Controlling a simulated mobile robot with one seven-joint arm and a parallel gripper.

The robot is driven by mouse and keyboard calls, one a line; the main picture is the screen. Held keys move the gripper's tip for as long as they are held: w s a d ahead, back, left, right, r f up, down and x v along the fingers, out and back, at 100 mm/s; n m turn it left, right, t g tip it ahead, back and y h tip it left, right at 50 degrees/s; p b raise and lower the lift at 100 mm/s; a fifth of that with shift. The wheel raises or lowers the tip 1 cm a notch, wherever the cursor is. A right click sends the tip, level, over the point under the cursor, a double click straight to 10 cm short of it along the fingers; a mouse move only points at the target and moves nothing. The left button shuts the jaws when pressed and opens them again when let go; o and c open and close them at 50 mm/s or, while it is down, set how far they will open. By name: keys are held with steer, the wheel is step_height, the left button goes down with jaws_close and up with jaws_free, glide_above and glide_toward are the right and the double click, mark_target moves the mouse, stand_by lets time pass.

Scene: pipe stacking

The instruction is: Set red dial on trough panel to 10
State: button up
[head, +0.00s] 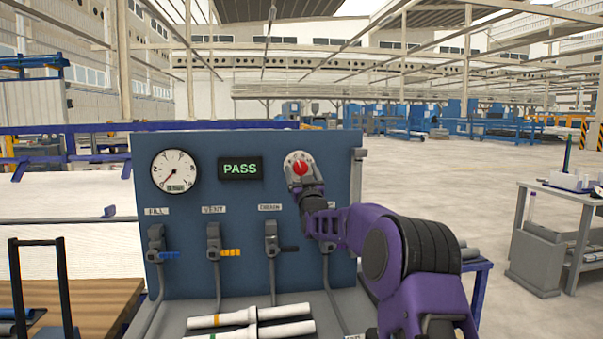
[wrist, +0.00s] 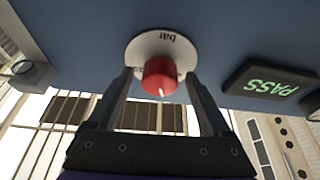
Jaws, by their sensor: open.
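The red dial (head: 300,168) sits on a round white scale plate at the upper right of the blue trough panel (head: 205,270). In the wrist view the red dial (wrist: 159,74) stands between the two fingers of my gripper (wrist: 160,82). The fingers are open, one on each side, with a visible gap to the dial. A small white mark shows on the dial's edge. The scale numbers are too small to read; only "bar" is legible, upside down. In the head view my gripper (head: 312,186) is just below the dial and hides its lower edge.
A green "PASS" display (head: 240,168) and a round gauge (head: 175,174) are left of the dial. Below are valves labelled FILL, VENT and DRAIN (head: 271,239), with my arm over the right side. White pipes (head: 250,316) lie at the panel's foot. A cart (head: 560,225) stands far right.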

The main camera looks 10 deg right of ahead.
jaws_close()
steer(key=shift+m, duration=0.4)
steer(key=m+h, duration=0.1)
steer(key=m, duration=0.1)
steer(key=m+h, duration=0.2)
steer(key=m, duration=0.1)
steer(key=shift+a, duration=0.2)
steer(key=m+h, duration=0.1)
steer(key=m, duration=0.2)
steer(key=m+g+h, duration=0.1)
steer(key=m+h, duration=0.1)
steer(key=m, duration=0.1)
steer(key=shift+a+r+m, duration=0.1)
steer(key=shift+m, duration=0.2)
steer(key=m+g, duration=0.1)
steer(key=m, duration=0.1)
steer(key=m+g+h+p, duration=0.1)
steer(key=m, duration=0.1)
steer(key=shift+r+h, duration=0.15)
steer(key=shift+h, duration=0.15)
steer(key=shift+a+m+g+p, duration=0.1)
steer(key=shift+m+g+p, duration=0.45)
steer(key=shift+m, duration=0.6)
steer(key=shift+m+g+p, duration=0.25)
steer(key=shift+m+p, duration=0.5)
steer(key=shift+m, duration=0.4)
